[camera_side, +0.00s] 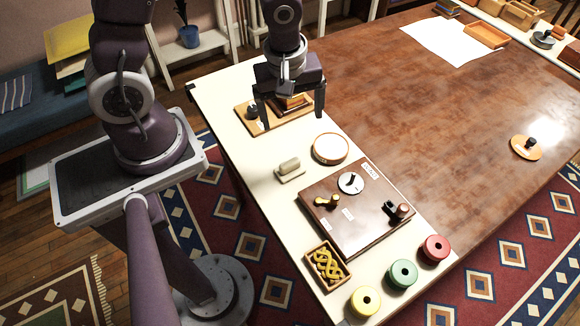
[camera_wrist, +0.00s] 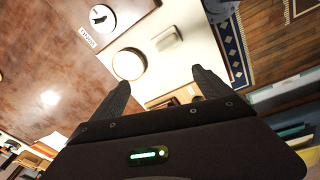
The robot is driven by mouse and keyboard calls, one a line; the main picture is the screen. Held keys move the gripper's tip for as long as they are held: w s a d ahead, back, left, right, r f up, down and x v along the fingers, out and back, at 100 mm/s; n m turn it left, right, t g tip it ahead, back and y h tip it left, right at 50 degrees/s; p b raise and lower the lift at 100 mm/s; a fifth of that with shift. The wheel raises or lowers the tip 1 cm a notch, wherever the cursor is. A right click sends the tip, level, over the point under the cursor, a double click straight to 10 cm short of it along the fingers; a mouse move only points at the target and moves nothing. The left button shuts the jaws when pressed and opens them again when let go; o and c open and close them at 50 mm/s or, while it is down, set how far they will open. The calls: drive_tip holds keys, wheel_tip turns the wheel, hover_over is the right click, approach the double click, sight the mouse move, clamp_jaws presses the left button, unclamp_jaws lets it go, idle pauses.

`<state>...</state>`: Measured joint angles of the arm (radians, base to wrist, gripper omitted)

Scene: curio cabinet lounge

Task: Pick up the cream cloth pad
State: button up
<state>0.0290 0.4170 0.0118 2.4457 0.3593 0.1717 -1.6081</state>
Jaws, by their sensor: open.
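A small cream pad with a raised ridge (camera_side: 289,168) lies flat on the cream strip of the table, left of a round cream-topped disc. It also shows in the wrist view (camera_wrist: 167,38), beyond my fingertips. I take it for the cloth pad, though its cloth texture is too small to make out. My gripper (camera_side: 291,118) is open and empty, pointing down above a wooden tray (camera_side: 245,122), behind the pad and apart from it. In the wrist view my gripper (camera_wrist: 160,79) shows both fingers spread.
The round disc (camera_side: 330,148) stands close right of the pad. A brown board (camera_side: 345,228) with a dial and knobs lies in front. The brown tabletop at right is mostly clear.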

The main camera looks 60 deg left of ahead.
sight(290, 162)
drive_tip(key=f+n, duration=0.1)
drive_tip(key=f, duration=0.1)
drive_tip(key=s+d+f+n+g, duration=0.1)
drive_tip(key=f, duration=0.2)
drive_tip(key=s+f+n, duration=0.1)
drive_tip(key=f, duration=0.2)
drive_tip(key=shift+d+n+h, duration=0.25)
drive_tip(key=shift+n+h, duration=0.05)
drive_tip(key=shift+h, duration=0.1)
drive_tip(key=f, duration=0.7)
drive_tip(key=shift+w+a, duration=0.1)
drive_tip(key=shift+w, duration=0.25)
drive_tip(key=c, duration=1.4)
drive_tip(key=shift+r, duration=0.1)
drive_tip(key=shift+c, duration=0.2)
wheel_tip(290, 162, up, 10)
drive_tip(key=shift+f, duration=0.1)
drive_tip(key=o, duration=0.7)
drive_tip(key=c, duration=0.6)
